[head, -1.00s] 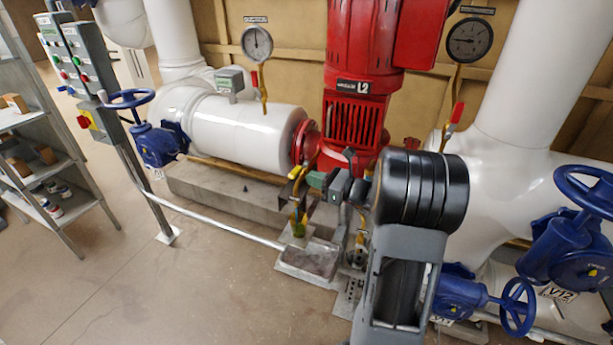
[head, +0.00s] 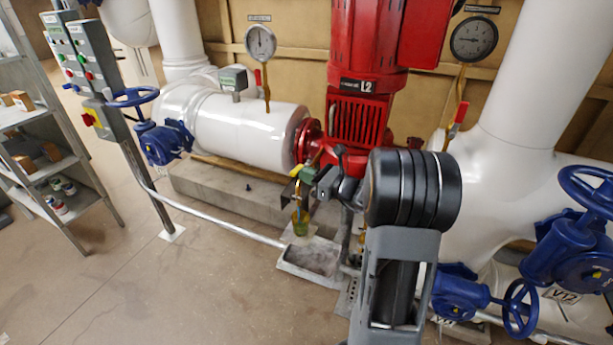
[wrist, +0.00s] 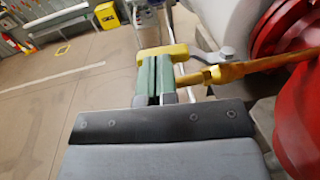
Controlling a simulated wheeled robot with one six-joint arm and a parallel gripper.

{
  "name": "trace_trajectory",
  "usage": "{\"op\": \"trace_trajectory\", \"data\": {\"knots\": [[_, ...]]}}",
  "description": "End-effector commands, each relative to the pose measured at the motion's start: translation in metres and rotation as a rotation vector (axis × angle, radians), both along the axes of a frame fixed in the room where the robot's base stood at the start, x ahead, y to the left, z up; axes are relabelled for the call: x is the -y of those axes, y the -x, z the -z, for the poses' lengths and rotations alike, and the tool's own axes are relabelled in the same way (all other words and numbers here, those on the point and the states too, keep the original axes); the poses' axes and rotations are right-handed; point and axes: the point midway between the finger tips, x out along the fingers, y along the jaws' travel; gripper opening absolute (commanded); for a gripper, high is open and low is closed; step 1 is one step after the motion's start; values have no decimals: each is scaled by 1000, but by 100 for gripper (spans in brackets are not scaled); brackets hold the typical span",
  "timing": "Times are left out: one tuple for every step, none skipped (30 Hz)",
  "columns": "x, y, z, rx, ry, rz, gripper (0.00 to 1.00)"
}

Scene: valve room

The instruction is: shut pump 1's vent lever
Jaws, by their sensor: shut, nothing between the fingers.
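The red pump (head: 358,110) with the "L2" plate stands behind my arm; I cannot read a pump number. The yellow vent lever (wrist: 163,50) shows in the wrist view, right at my fingertips, beside a brass pipe (wrist: 235,72) that runs to the red casing. In the head view the vent's brass pipe (head: 299,197) drops towards a green cup (head: 300,227). My gripper (wrist: 155,68), with green finger pads, is shut and empty; its tips are against or just short of the lever.
A grey rail (head: 215,224) runs in front of the pump. Blue handwheel valves stand at left (head: 165,140) and right (head: 585,235). Two gauges (head: 260,42) hang behind, on brass pipes with red levers. A shelf (head: 45,165) stands far left. The floor at lower left is clear.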

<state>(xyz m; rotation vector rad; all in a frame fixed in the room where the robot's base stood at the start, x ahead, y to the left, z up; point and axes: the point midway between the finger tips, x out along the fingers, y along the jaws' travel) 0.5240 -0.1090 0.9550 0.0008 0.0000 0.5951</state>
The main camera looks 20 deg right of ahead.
Motion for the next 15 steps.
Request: {"op": "trace_trajectory", "data": {"knots": [[0, 0, 2, 0, 0, 29, 0], [1, 0, 2, 1, 1, 50, 0], [0, -1, 2, 2, 1, 80, 0], [-1, -2, 2, 0, 0, 104, 0], [-3, -3, 2, 1, 0, 127, 0], [-6, -5, 3, 1, 0, 157, 0], [-9, -6, 3, 1, 0, 179, 0], [-13, -8, 3, 0, 1, 202, 0], [-16, -11, 3, 1, 2, 204, 0], [-19, -13, 3, 2, 1, 199, 0], [-22, -15, 3, 2, 1, 195, 0], [-26, -17, 3, 2, 1, 190, 0], [-28, -18, 3, 2, 1, 188, 0], [-31, -20, 3, 2, 1, 187, 0], [-33, -22, 3, 1, 2, 185, 0]]}}
